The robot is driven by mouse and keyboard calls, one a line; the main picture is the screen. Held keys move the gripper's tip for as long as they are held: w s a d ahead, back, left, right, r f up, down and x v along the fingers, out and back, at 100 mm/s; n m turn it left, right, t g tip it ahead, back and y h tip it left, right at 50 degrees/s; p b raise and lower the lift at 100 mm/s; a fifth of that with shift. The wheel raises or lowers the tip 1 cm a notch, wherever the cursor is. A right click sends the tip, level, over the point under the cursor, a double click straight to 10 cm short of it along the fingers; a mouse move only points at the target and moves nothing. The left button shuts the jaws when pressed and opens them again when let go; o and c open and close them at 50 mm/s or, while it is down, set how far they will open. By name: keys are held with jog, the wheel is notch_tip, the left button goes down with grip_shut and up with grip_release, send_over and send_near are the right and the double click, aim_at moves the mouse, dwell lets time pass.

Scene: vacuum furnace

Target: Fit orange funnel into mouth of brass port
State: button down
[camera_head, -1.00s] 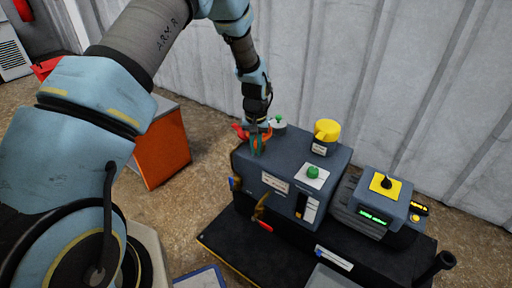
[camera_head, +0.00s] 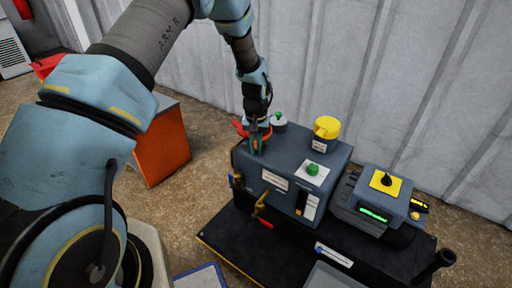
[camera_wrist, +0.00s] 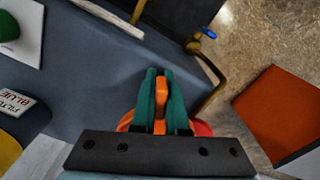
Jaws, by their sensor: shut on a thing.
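My gripper (camera_wrist: 162,95) has two green fingers shut on the orange funnel (camera_wrist: 162,88). The funnel shows as an orange strip between the fingers and as orange edges beside them. In the head view, my gripper (camera_head: 259,142) points down at the left end of the dark machine's top (camera_head: 292,152). The funnel's lower part is hidden by the fingers and mount. I cannot make out the brass port's mouth, nor tell whether the funnel is in it. A bent brass pipe (camera_wrist: 214,88) runs just right of the fingers in the wrist view.
A red part (camera_wrist: 203,129) shows beside the fingers. The machine top carries a yellow cap (camera_head: 326,129) and a green knob (camera_head: 313,169). A small brass fitting with a blue handle (camera_head: 235,181) is on its left side. An orange cabinet (camera_head: 160,145) stands left.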

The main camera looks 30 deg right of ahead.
jog(key=c, duration=0.9)
grip_release()
jog(key=shift+o, duration=0.2)
notch_tip(320, 180, up, 11)
jog(key=shift+f+p, duration=0.15)
jog(key=shift+p, duration=0.5)
